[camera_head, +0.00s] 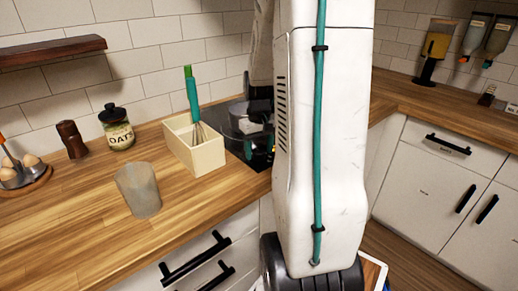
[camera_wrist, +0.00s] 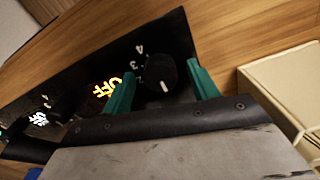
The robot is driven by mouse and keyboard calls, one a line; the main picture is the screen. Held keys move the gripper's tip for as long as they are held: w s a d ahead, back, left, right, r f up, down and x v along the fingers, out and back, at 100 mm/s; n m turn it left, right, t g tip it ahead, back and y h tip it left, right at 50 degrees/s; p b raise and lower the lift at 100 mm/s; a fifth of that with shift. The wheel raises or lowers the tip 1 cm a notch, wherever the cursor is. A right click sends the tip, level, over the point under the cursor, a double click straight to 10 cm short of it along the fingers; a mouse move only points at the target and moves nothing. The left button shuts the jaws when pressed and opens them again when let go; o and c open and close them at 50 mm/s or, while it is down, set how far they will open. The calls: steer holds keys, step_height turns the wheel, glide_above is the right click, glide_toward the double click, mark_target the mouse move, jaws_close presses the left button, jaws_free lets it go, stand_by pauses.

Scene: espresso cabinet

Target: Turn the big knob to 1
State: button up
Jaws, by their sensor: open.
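In the wrist view a round black knob (camera_wrist: 158,76) with a white pointer line sits on a black control panel (camera_wrist: 75,75). The digits 4 and 3 are printed at its upper left. My gripper (camera_wrist: 161,68) is open, with one green finger on each side of the knob.
A cream box (camera_head: 200,152) with a green-handled whisk (camera_head: 194,100) stands left of the cooktop and shows in the wrist view (camera_wrist: 285,85). A cup (camera_head: 139,190) and an oats jar (camera_head: 118,130) stand left.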

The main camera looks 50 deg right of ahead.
steer(key=c, duration=1)
steer(key=shift+m, duration=0.4)
steer(key=m, duration=0.2)
steer(key=shift+m, duration=2.4)
steer(key=o, duration=1)
